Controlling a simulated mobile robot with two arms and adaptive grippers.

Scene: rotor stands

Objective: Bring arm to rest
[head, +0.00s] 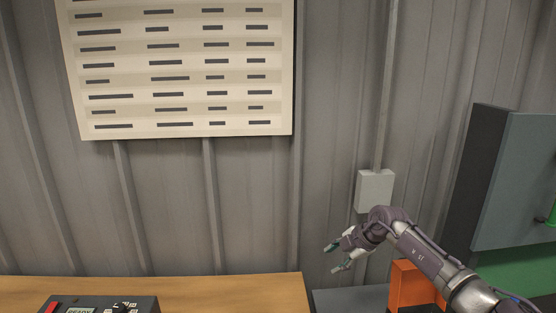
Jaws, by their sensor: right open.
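My right arm comes in from the lower right. Its gripper (337,258) is open, with its two fingertips apart and pointing left, and nothing between them. It is in the air in front of the grey wall, right of the wooden table's right end and above a dark grey surface. My left gripper is not in view.
A wooden table (230,289) carries a dark device (143,304) with a display reading READY. An orange part (403,288) stands close behind my right arm. A grey-and-green cabinet (510,180) is at the right. A wall box (375,188) and a chart (180,70) are on the wall.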

